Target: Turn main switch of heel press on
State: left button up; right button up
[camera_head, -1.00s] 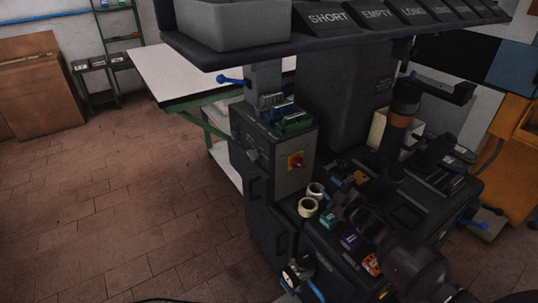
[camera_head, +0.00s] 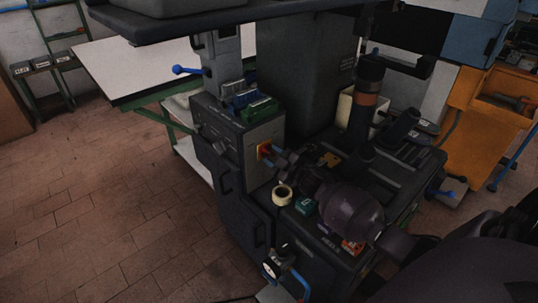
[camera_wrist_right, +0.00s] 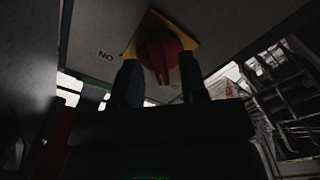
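The main switch is a red knob on a yellow plate (camera_head: 264,150), on the front of the press's grey control box (camera_head: 228,137). In the right wrist view the red knob (camera_wrist_right: 160,55) is close up, at the top centre. My right gripper (camera_head: 274,160) is right at the switch and partly covers it in the head view. In the wrist view its two dark fingers (camera_wrist_right: 160,80) stand apart on either side of the knob. Whether they touch it is too dark to tell. My left gripper is not in view.
Tape roll (camera_head: 282,194) and small coloured boxes (camera_head: 305,206) lie on the press below the switch. Green and blue items (camera_head: 259,108) sit on the control box. A gauge (camera_head: 271,268) is at the lower front. Open tiled floor (camera_head: 100,230) lies left.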

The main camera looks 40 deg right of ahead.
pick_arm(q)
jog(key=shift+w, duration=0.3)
pick_arm(e)
jog(key=shift+w, duration=0.9)
grip_shut()
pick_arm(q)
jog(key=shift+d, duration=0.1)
pick_arm(e)
jog(key=shift+a, duration=0.1)
